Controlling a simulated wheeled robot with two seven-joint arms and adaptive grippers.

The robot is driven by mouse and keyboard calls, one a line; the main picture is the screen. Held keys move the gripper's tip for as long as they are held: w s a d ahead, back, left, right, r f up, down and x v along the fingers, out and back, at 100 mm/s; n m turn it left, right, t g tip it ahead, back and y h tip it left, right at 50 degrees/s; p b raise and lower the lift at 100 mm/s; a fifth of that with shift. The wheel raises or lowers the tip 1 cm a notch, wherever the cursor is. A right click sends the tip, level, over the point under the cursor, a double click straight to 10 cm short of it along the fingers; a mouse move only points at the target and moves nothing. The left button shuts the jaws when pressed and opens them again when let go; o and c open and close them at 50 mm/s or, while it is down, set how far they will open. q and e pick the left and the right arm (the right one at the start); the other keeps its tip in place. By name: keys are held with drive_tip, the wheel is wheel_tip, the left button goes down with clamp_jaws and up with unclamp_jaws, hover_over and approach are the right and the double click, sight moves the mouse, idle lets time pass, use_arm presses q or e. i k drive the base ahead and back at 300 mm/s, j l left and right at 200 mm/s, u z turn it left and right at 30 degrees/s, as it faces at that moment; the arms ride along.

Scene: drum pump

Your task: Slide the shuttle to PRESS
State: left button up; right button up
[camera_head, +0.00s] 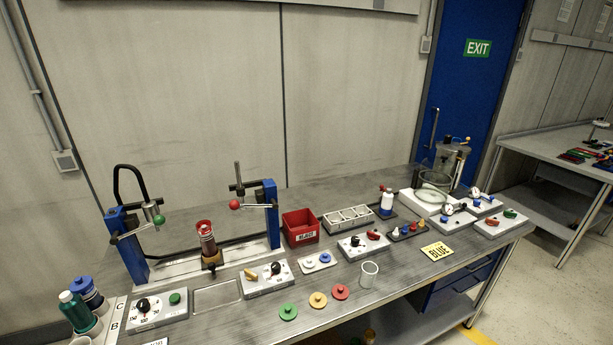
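What looks like the shuttle (212,261), a small block with a brass-coloured front, sits on a pale rail base (178,270) between two blue posts. A dark cylinder with red bands (207,238) stands upright on it. It is nearer the right blue post (271,213), which carries a lever with a red ball. The left blue post (127,245) carries a lever with a green ball and a black hose. I cannot read any PRESS label. Neither of my grippers is in view.
Control boxes with knobs (158,311) (267,279) stand in front of the rail. A red bin (301,227) and grey tray (347,218) are to its right. Green, yellow and red discs (318,299) lie at the front edge, near a clear cup (369,274). Bottles (77,310) stand far left.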

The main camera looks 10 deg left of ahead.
sight(211, 263)
drive_tip(key=j+u, duration=0.1)
drive_tip(key=u, duration=0.65)
drive_tip(key=j+u, duration=0.1)
drive_tip(key=u, duration=0.3)
drive_tip(key=i, duration=0.05)
